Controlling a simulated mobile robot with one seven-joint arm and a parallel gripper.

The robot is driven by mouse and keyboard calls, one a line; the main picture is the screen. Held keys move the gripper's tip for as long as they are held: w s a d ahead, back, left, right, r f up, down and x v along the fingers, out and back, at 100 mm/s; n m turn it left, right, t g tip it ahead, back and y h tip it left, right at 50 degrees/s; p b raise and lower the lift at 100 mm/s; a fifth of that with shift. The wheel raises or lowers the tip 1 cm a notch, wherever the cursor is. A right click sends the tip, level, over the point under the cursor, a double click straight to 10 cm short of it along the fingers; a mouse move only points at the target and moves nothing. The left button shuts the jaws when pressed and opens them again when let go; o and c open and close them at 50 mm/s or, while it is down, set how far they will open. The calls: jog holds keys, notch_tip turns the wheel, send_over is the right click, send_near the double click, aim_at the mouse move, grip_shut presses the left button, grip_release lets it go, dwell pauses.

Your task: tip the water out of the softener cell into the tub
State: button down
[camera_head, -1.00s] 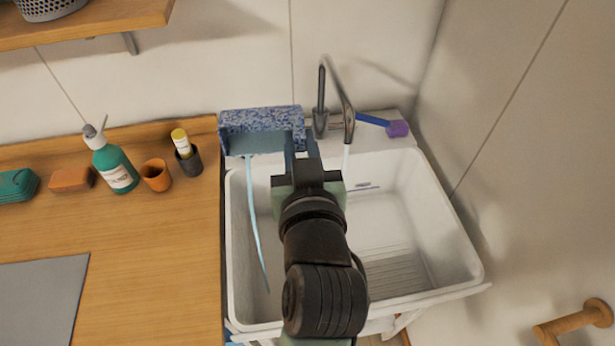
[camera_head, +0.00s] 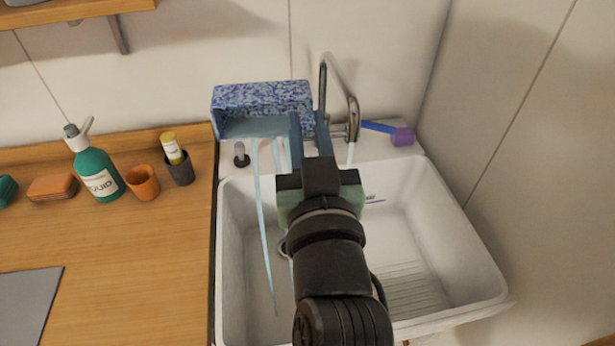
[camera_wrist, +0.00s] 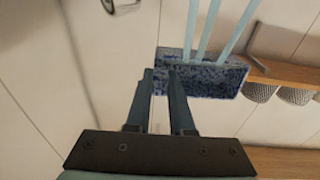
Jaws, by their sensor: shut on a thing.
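The softener cell (camera_head: 262,95) is an open box with blue-and-white speckle outside and a pale blue inside. My gripper (camera_head: 308,120) is shut on its right end and holds it above the back left of the tub. The cell lies tipped, its open side toward the head camera. Thin streams of water (camera_head: 262,215) fall from its lower edge into the white tub (camera_head: 230,260). In the wrist view the cell (camera_wrist: 215,80) is beyond my gripper's fingertips (camera_wrist: 161,76), with several streams leaving it. The water left inside is hidden.
A chrome tap (camera_head: 352,105) stands close right of the cell, with water running from it. A blue-and-purple brush (camera_head: 400,136) lies on the back ledge. On the left counter stand a green bottle (camera_head: 98,175), an orange cup (camera_head: 143,183) and a dark cup (camera_head: 179,170).

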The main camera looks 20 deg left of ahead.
jog(key=shift+w+d+f+t+b, duration=0.1)
jog(key=shift+d+f+t+b, duration=0.25)
jog(key=shift+b, duration=0.2)
jog(key=shift+r, duration=0.3)
jog(key=shift+b, duration=0.4)
